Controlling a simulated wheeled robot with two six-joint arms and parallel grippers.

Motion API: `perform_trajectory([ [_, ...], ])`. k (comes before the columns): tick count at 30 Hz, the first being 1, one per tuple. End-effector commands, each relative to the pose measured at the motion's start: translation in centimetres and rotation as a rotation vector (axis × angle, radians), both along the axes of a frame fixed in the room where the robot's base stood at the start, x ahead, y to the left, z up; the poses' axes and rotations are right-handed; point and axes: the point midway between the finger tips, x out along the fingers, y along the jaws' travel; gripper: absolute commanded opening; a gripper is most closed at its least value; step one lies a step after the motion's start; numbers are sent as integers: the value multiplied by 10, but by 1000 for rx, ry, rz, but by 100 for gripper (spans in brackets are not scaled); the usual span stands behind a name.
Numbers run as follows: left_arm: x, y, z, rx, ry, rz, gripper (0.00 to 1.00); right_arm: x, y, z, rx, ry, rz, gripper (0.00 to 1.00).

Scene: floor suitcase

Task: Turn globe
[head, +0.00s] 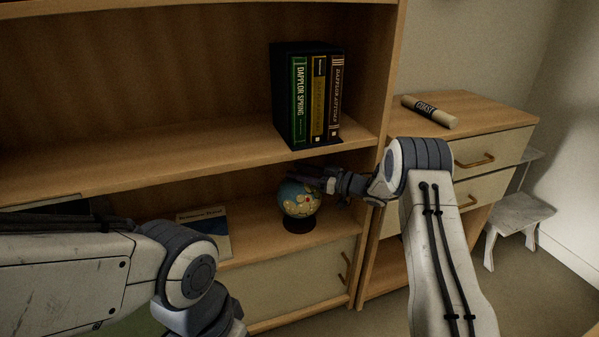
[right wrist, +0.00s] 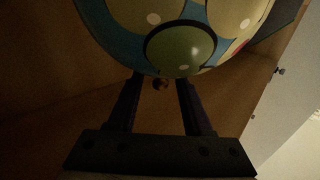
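The globe (head: 299,199) is a small ball with blue seas and cream, yellow and green land, upright on a dark round base on the lower shelf. My right gripper (head: 327,181) reaches in from the right at the globe's upper right side. In the right wrist view the globe (right wrist: 180,40) fills the top, and the two fingers of the right gripper (right wrist: 160,82) stand apart just below it, with nothing between them. I cannot tell whether the fingertips touch the globe. My left arm shows at the lower left; its gripper is out of view.
The upper shelf (head: 180,158) runs just above the right gripper and holds a box of books (head: 311,97).

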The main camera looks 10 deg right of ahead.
Motion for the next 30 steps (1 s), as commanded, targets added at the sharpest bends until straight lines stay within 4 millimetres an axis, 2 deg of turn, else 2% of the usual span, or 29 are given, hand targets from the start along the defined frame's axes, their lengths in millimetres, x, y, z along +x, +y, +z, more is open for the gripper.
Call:
perform_trajectory([
  [11,0,0,3,0,0,0,50,-5,-7,1,0,1,-1,49],
  [24,0,0,22,0,0,0,50,-52,-72,1,0,1,-3,49],
  [30,0,0,25,0,0,0,50,-62,-84,0,1,1,0,49],
])
